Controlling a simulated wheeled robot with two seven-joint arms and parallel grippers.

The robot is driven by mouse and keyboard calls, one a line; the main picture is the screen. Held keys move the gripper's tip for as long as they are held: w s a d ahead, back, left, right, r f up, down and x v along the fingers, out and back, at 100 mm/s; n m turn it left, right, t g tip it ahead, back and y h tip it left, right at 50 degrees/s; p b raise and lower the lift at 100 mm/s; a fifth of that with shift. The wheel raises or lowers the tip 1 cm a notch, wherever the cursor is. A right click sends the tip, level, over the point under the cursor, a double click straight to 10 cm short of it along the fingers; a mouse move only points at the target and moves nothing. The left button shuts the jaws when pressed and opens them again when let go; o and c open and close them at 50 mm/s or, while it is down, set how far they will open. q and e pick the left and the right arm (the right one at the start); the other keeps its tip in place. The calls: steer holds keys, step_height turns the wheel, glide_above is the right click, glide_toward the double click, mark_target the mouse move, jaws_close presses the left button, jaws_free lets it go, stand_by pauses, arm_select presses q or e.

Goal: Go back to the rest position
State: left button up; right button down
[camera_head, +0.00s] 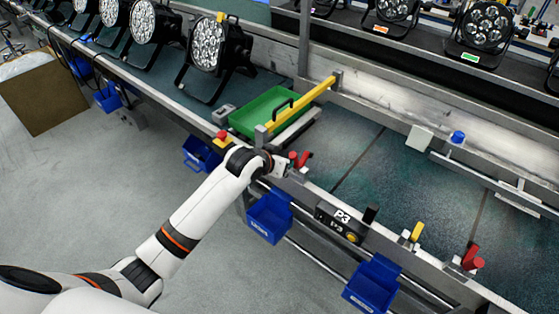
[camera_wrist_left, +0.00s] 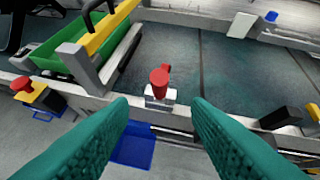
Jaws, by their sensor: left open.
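My left arm reaches from the lower left to the near edge of the workbench in the head view, its hand (camera_head: 282,167) beside a red toggle clamp (camera_head: 302,159). In the left wrist view my left gripper (camera_wrist_left: 160,102) is open and empty, with its two green fingers apart. The red clamp (camera_wrist_left: 159,84) on its metal block shows beyond and between the fingertips, with no visible grip on it. My right gripper is in neither view.
A green tray (camera_head: 248,120) with a yellow gate arm (camera_head: 318,92) lies behind the hand. Blue bins (camera_head: 270,222) hang below the bench edge. Par cans (camera_head: 207,50) line the left bench; others (camera_head: 484,33) stand at the back right. The dark bench surface (camera_head: 385,165) is mostly clear.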

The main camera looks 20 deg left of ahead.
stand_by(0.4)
arm_select(q)
steer(key=s+a+f+g+y, duration=0.1)
steer(key=s+f, duration=0.2)
steer(key=f, duration=0.6)
steer(key=s+a+f+g, duration=0.1)
steer(key=s+a+f, duration=0.15)
steer(key=f, duration=0.65)
steer(key=s+a+f+g+y, duration=0.1)
steer(key=s+f+g, duration=0.3)
steer(key=s+f, duration=2)
steer(key=s, duration=0.4)
steer(key=shift+s+a+g, duration=0.15)
steer(key=shift+s+g, duration=0.05)
steer(key=shift+g, duration=0.1)
steer(key=s+f, duration=0.1)
steer(key=s, duration=0.5)
steer(key=s+f+g, duration=0.1)
steer(key=s+f, duration=0.1)
steer(key=s, duration=0.4)
steer(key=s+d+f+g, duration=0.1)
steer(key=s+f, duration=0.1)
steer(key=s, duration=0.4)
steer(key=shift+s+f+m, duration=0.1)
steer(key=shift+s+m, duration=0.25)
steer(key=shift+m, duration=0.05)
